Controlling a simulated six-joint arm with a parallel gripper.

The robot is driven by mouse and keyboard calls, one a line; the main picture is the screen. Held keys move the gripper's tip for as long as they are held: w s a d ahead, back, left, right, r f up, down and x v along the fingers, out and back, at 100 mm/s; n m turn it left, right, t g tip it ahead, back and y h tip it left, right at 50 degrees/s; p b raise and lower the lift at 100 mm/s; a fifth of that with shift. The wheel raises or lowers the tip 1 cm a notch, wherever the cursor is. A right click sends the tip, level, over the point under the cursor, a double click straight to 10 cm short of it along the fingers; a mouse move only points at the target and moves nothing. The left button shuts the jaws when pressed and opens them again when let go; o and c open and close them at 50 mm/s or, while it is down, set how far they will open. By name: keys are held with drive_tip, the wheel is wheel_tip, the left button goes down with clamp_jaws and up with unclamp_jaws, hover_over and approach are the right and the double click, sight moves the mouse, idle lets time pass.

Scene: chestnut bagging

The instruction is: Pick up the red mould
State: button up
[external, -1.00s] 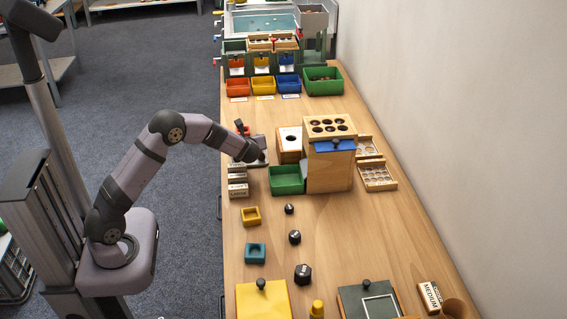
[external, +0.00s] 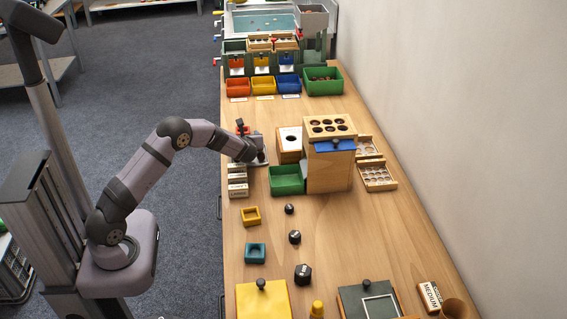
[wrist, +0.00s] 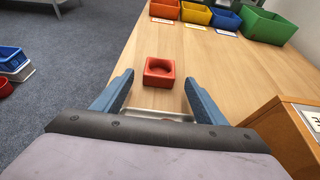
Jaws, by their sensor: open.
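The red mould (wrist: 159,72) is a small square block with a round hollow in its top. In the wrist view it stands on the wooden bench just ahead of my gripper (wrist: 158,82). My gripper is open, with one blue finger to the left of the mould and one to the right. Nothing is held, and gaps show on both sides of the mould. In the external view a bit of the red mould (external: 243,130) shows at the bench's left side, partly hidden by my wrist.
Red, yellow, blue and green bins (external: 323,82) stand farther along the bench. A wooden box (wrist: 292,130) is close to the right of my gripper. The bench's left edge is near, with floor beyond. Yellow (external: 251,215) and teal (external: 255,253) moulds stand toward the front.

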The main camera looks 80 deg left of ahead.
drive_tip(key=shift+x, duration=1.7)
drive_tip(key=shift+c, duration=0.3)
drive_tip(key=c, duration=1.1)
drive_tip(key=shift+r, duration=0.15)
wheel_tip(320, 180, up, 10)
drive_tip(key=p, duration=0.1)
